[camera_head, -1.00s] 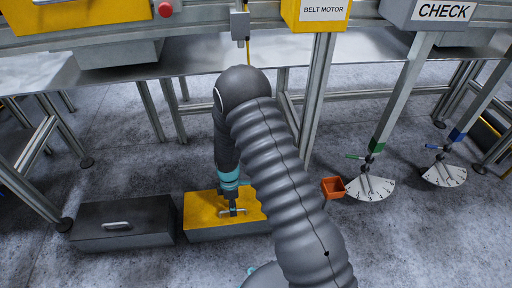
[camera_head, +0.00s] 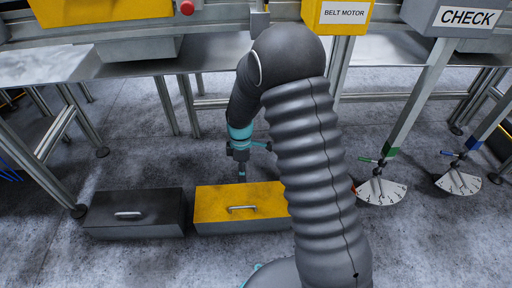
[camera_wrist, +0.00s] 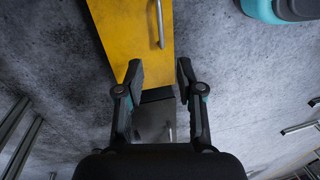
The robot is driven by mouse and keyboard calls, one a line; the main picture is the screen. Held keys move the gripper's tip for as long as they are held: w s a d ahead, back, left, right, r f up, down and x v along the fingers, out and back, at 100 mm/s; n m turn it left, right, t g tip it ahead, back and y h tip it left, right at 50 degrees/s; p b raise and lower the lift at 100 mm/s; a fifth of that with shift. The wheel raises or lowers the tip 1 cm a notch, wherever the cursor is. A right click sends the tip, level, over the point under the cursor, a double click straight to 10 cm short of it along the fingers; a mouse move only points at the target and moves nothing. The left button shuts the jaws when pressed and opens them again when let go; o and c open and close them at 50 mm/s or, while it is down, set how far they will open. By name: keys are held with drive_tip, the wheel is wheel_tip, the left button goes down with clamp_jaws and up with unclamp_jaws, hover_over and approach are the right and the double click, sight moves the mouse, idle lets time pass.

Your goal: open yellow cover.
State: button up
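The yellow cover (camera_head: 215,204) lies flat and closed on a grey box on the floor, left of my arm in the head view. Its metal handle (camera_head: 242,208) is on top, and its right end is hidden by my arm. In the wrist view the yellow cover (camera_wrist: 125,30) is at the top, with its handle (camera_wrist: 160,25) upright in the picture. My gripper (camera_head: 241,179) is above and behind the cover in the head view, apart from the handle. In the wrist view its fingers (camera_wrist: 158,76) are spread with nothing held between them.
A black-covered box (camera_head: 135,210) with a handle stands left of the yellow one. A steel table (camera_head: 215,52) is behind. Two dial plates (camera_head: 380,192) (camera_head: 459,182) hang at right near table legs. Bare floor (camera_head: 150,262) lies in front of the boxes.

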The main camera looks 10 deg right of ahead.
drive_tip(key=s+d+r+m+t, duration=0.1)
drive_tip(key=d+r+m, duration=0.1)
drive_tip(key=r, duration=0.5)
drive_tip(key=s+d+r+m+t, duration=0.1)
drive_tip(key=s+d+r+m, duration=0.1)
drive_tip(key=r, duration=0.5)
drive_tip(key=shift+d+m, duration=0.15)
drive_tip(key=shift+m, duration=0.15)
drive_tip(key=shift+r, duration=0.1)
